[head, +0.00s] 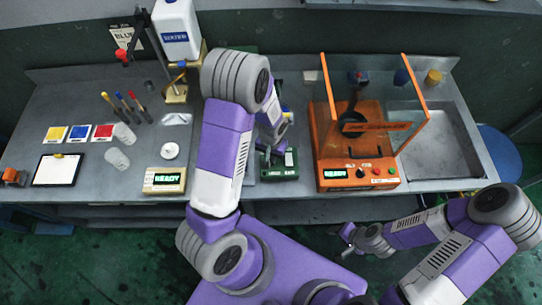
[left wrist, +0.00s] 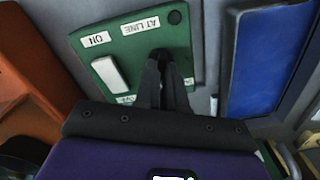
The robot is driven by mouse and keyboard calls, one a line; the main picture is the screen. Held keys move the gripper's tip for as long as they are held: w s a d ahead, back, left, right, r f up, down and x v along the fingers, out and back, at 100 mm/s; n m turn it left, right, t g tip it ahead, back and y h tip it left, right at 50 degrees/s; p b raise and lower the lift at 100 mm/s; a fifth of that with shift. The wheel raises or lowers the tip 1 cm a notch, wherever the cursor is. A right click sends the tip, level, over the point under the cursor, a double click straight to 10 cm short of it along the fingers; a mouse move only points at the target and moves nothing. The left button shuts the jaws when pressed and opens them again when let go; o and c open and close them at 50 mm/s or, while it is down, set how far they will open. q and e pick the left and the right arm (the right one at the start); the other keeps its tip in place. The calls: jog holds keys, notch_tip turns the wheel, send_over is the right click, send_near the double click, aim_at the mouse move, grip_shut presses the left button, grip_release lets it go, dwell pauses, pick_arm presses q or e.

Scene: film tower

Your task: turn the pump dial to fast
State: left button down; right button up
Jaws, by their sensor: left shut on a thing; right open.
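The green pump box (head: 291,170) stands on the bench just right of my left arm, which hides part of it. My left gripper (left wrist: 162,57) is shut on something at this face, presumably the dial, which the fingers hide. Its setting cannot be read. A further label is partly covered by the gripper. My right gripper (head: 345,242) is open and empty, low in front of the bench.
An orange machine (head: 357,180) with clear panels stands right of the pump, its display reading READY. A small scale-like device (head: 164,181), also reading READY, is left of my left arm. A metal sink (head: 432,150) lies far right. Coloured cards, pens and beakers occupy the left.

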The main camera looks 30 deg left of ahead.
pick_arm(q)
jog(key=shift+m, duration=0.6)
jog(key=c, duration=1.2)
grip_release()
notch_tip(320, 180, up, 8)
jog(key=shift+f, duration=0.2)
